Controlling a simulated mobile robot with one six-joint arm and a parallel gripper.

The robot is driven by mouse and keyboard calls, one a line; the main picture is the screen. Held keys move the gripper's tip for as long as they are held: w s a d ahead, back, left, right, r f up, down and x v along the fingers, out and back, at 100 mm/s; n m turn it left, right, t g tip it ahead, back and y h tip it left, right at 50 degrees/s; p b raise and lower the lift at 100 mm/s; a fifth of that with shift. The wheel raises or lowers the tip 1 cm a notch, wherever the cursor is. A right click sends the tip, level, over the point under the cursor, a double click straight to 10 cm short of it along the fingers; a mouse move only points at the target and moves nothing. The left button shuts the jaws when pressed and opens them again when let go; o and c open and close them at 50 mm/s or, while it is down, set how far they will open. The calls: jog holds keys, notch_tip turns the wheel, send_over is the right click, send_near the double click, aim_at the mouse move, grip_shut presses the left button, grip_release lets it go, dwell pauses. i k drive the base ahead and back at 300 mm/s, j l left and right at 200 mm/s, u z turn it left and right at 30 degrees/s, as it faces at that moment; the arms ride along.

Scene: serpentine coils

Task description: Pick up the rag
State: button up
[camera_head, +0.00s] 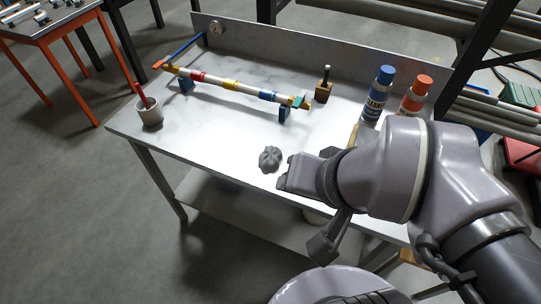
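A small dark grey crumpled lump, which looks like the rag (270,158), lies on the light table (195,135) near its front edge. My gripper (284,180) is just to the right of the rag in the picture, and a narrow gap shows between them. Whether it is at the height of the table top I cannot tell. The fingers point left and are seen from behind and above. Their opening is hidden, so I cannot tell whether they are open or shut. Nothing is visible in the gripper.
A banded rod (235,86) rests on blue supports behind the rag. A cup (149,113) with a red stick stands at the left.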

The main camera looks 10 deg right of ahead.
aim_at(269, 160)
jog(key=z, duration=2.2)
jog(key=u, duration=2.35)
jog(key=i+u, duration=0.2)
jog(key=u, duration=0.3)
jog(key=i+u, duration=0.25)
jog(key=u, duration=0.2)
